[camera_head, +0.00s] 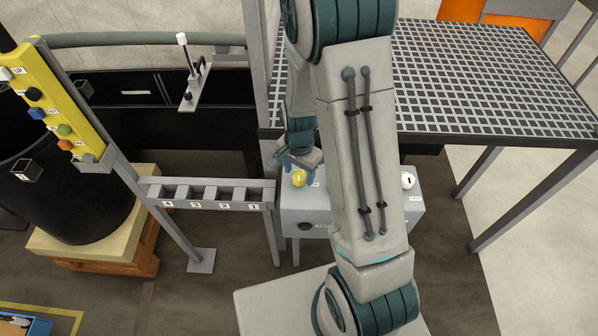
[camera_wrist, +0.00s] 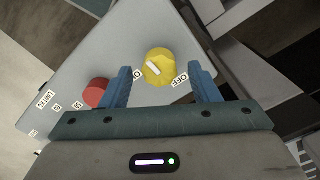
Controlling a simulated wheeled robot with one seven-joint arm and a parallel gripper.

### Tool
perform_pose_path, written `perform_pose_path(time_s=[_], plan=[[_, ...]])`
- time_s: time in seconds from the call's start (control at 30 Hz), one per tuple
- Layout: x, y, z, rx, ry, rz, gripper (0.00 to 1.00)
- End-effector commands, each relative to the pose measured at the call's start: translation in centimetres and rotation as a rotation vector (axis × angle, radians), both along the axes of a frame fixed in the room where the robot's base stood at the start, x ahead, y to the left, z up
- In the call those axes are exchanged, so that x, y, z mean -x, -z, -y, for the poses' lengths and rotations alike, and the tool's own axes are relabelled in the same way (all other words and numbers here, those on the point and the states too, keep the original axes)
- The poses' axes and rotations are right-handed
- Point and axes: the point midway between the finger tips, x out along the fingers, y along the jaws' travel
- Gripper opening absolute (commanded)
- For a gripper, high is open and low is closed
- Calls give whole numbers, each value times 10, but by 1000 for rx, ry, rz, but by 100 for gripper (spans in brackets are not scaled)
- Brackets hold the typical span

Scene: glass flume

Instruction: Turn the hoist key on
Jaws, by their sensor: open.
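The hoist key looks like a round yellow knob (camera_wrist: 160,67) with a white pointer mark, on the face of a grey control box (camera_wrist: 110,45). A label reading OFF is at its lower right, and a partly hidden label starting with O is at its lower left. The white mark lies on the knob's left side, slanting up-left. In the head view the knob (camera_head: 299,179) is on the left of the box (camera_head: 318,212). My gripper (camera_wrist: 160,72) is open, its blue fingers apart on either side of the knob; I cannot tell whether they touch it. My gripper (camera_head: 298,163) also shows in the head view.
A red button (camera_wrist: 97,92) sits left of the knob, close to the left finger. A white round part (camera_head: 407,180) is at the box's right. A grating platform (camera_head: 480,75) stands behind right; a numbered rack (camera_head: 210,193) and yellow button pendant (camera_head: 58,100) are left.

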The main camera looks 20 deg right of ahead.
Motion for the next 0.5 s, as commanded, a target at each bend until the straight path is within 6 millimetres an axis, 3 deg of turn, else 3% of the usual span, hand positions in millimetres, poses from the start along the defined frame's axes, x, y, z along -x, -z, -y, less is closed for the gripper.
perform_pose_path(time_s=[0.47,0.5], plan=[[0,11,0,0,0,1,56],[0,11,0,0,0,1,44]])
